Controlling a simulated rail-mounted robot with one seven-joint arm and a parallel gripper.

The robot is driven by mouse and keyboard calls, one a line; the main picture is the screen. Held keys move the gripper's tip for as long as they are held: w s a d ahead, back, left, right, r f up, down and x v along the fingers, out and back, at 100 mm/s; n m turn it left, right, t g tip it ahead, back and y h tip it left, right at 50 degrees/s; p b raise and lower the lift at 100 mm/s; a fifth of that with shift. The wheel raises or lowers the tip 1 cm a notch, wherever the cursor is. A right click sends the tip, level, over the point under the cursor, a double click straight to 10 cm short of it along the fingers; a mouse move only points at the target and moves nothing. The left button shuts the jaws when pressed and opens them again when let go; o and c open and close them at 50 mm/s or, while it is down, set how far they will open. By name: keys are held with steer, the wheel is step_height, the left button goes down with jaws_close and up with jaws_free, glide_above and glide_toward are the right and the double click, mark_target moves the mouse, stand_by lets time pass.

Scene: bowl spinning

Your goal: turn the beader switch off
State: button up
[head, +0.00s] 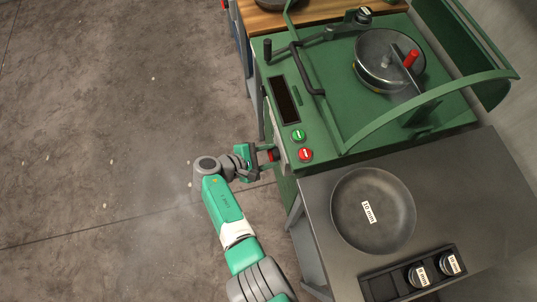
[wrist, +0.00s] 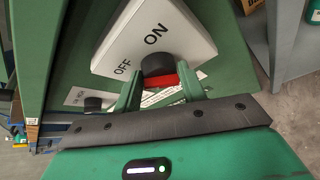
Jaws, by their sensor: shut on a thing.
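The beader switch is a black and red knob (wrist: 160,68) on a white plate (wrist: 178,30) marked OFF and ON. In the wrist view, ON is just above the knob and OFF is to its upper left. My gripper (wrist: 160,86) is shut on the knob, one green finger on each side. In the head view, my gripper (head: 264,154) is at the front side of the green machine (head: 330,125), with the knob (head: 273,155) at its fingertips. The fingers partly hide the knob, and I cannot tell which mark it points to.
A green button (head: 298,135) and a red button (head: 305,154) sit on the machine's top near the switch. A grey table (head: 465,190) beside it holds a dark bowl (head: 373,210) and a black tray (head: 378,287) with labelled round pieces. The floor to the left is clear.

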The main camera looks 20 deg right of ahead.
stand_by(0.3)
steer(key=o, duration=0.9)
steer(key=shift+w, duration=0.1)
steer(key=p+v, duration=0.2)
steer(key=v, duration=0.5)
steer(key=shift+a+r, duration=0.2)
steer(key=shift+a, duration=0.1)
